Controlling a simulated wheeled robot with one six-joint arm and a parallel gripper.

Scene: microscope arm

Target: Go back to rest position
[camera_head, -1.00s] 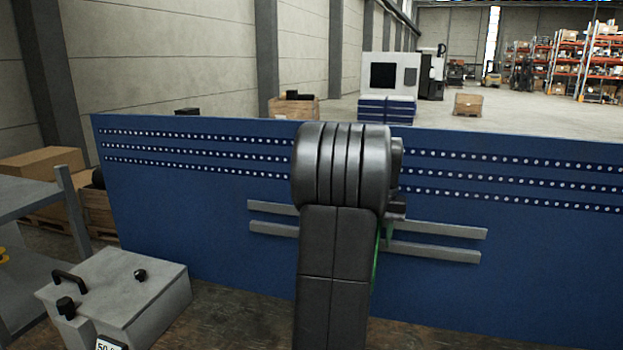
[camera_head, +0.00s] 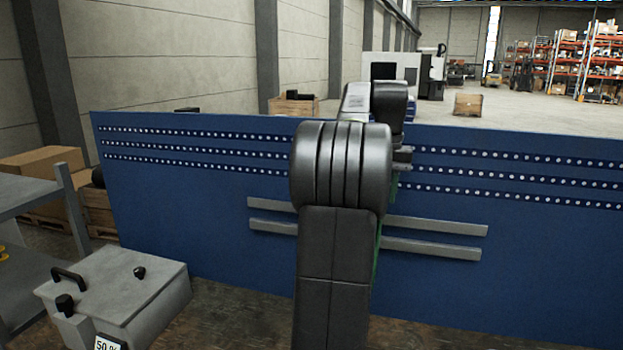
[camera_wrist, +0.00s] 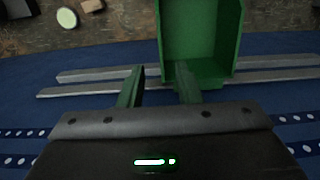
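My gripper (camera_wrist: 160,68) shows in the wrist view with its two green fingers spread apart and nothing between them. A green bin (camera_wrist: 203,35) lies beyond the fingertips, at the upper middle of that view, by the grey rails. The right finger overlaps the bin's edge in the picture; I cannot tell whether they touch. In the head view only a thin green strip of the bin (camera_head: 377,250) shows beside my arm.
A blue panel (camera_head: 200,220) with rows of holes and two grey rails (camera_head: 440,248) stands in front of me. A grey box with a handle (camera_head: 125,285) and a grey shelf (camera_head: 30,195) are at the left. Open floor lies behind the panel.

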